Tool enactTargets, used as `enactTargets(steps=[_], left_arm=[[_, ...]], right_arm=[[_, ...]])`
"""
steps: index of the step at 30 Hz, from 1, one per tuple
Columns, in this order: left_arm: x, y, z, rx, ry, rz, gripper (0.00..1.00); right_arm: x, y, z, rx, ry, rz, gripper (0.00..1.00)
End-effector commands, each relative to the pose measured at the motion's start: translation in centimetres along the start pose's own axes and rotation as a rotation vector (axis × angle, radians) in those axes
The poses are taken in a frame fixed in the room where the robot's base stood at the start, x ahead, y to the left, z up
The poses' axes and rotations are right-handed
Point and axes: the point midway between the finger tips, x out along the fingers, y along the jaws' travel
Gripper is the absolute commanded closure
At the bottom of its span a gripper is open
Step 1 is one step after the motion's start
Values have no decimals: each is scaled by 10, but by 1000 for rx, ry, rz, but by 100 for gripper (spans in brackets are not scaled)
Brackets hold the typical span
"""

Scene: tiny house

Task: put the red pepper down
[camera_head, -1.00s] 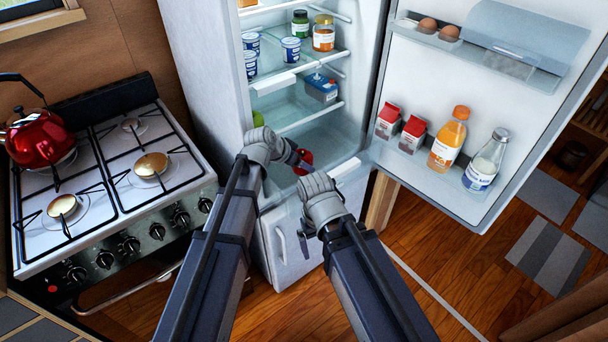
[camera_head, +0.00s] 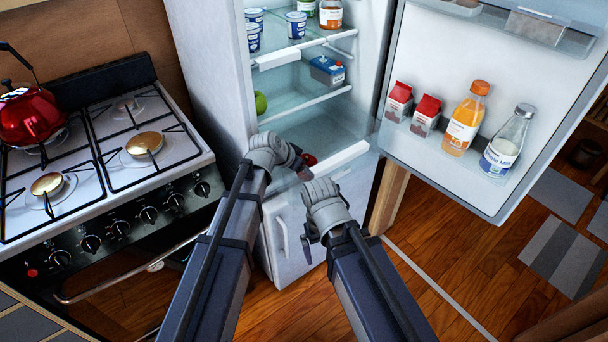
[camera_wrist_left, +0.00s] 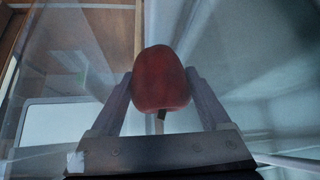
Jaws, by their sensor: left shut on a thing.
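The red pepper (camera_head: 309,160) is at the front of the lowest fridge compartment, partly hidden by my left gripper. In the left wrist view the red pepper (camera_wrist_left: 161,78) sits between the two fingers of my left gripper (camera_wrist_left: 165,95), its stem toward the palm. My left gripper (camera_head: 301,168) is shut on it. Whether the pepper touches the glass surface below cannot be told. My right gripper (camera_head: 307,247) hangs in front of the lower fridge door, apart from the pepper; its finger opening is unclear.
The open fridge (camera_head: 215,75) has a green apple (camera_head: 260,102) and a blue box (camera_head: 327,70) inside, with cups above. Its door (camera_head: 430,45) stands open at right, holding cartons and bottles. The stove (camera_head: 110,180) with a red kettle (camera_head: 30,115) is at left.

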Motion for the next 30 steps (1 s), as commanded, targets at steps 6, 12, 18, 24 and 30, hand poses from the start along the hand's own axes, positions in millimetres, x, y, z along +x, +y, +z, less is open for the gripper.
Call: enactTargets(steps=[6, 12, 18, 24, 30], left_arm=[[5, 0, 4, 0, 0, 0, 85], [7, 0, 6, 0, 0, 0, 85], [7, 0, 5, 0, 0, 0, 1], [7, 0, 5, 0, 0, 0, 0], [3, 0, 2, 0, 0, 0, 0]], right_arm=[[6, -1, 0, 0, 0, 0, 0], [9, -1, 0, 0, 0, 0, 0], [8, -1, 0, 0, 0, 0, 0], [8, -1, 0, 0, 0, 0, 0], [4, 0, 0, 0, 0, 0, 0]])
